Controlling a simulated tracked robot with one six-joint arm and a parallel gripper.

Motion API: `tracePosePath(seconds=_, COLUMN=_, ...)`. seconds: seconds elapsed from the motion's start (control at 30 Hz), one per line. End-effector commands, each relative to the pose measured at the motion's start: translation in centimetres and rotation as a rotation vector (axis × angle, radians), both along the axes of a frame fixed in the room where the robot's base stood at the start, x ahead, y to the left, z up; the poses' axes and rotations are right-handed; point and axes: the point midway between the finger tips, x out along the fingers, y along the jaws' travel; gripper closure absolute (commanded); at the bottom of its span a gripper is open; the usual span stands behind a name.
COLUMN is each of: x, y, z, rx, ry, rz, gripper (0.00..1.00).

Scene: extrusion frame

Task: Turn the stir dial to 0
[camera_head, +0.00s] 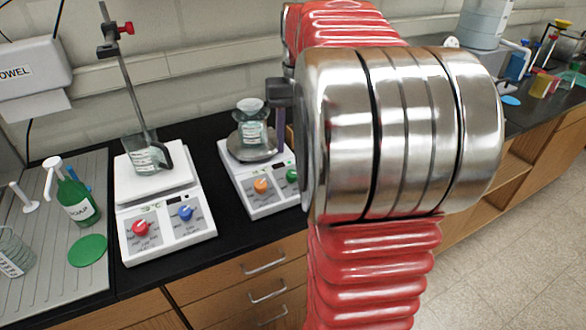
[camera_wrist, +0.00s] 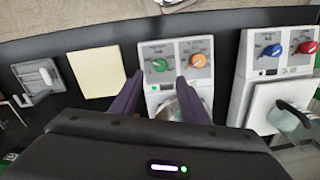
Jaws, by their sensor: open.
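Two white stirrer units stand on the black counter. The right unit (camera_head: 268,200) has an orange dial (camera_head: 262,186) and a green dial (camera_head: 292,175); the left unit (camera_head: 168,235) has a red dial (camera_head: 141,228) and a blue dial (camera_head: 185,213). The dial labels are too small to read. In the wrist view, turned around, my gripper (camera_wrist: 159,78) is open, its dark purple fingers either side of the green dial (camera_wrist: 160,64), which lies just past the tips, with nothing held. The orange dial (camera_wrist: 197,60) is just right of the right finger.
Glassware (camera_head: 252,125) sits on the right unit's round plate. A beaker (camera_head: 145,155) stands on the left unit beside a clamp rod (camera_head: 125,65). A cream pad (camera_wrist: 98,72) lies left of the fingers. A green soap bottle (camera_head: 76,198) stands far left.

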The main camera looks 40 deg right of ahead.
Motion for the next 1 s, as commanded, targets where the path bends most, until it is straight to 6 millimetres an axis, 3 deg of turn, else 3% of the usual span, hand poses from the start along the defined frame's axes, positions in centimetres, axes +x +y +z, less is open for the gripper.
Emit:
tracePosePath(seconds=0.5, x=0.2, y=0.4, z=-7.7, rx=0.001, ry=0.002, rz=0.001, gripper=0.59)
tracePosePath(seconds=0.7, x=0.3, y=0.5, z=-9.0, rx=0.0, ry=0.001, rz=0.001, gripper=0.59)
tracePosePath(seconds=1.0, x=0.3, y=0.5, z=-9.1, rx=0.0, ry=0.0, rz=0.001, gripper=0.6)
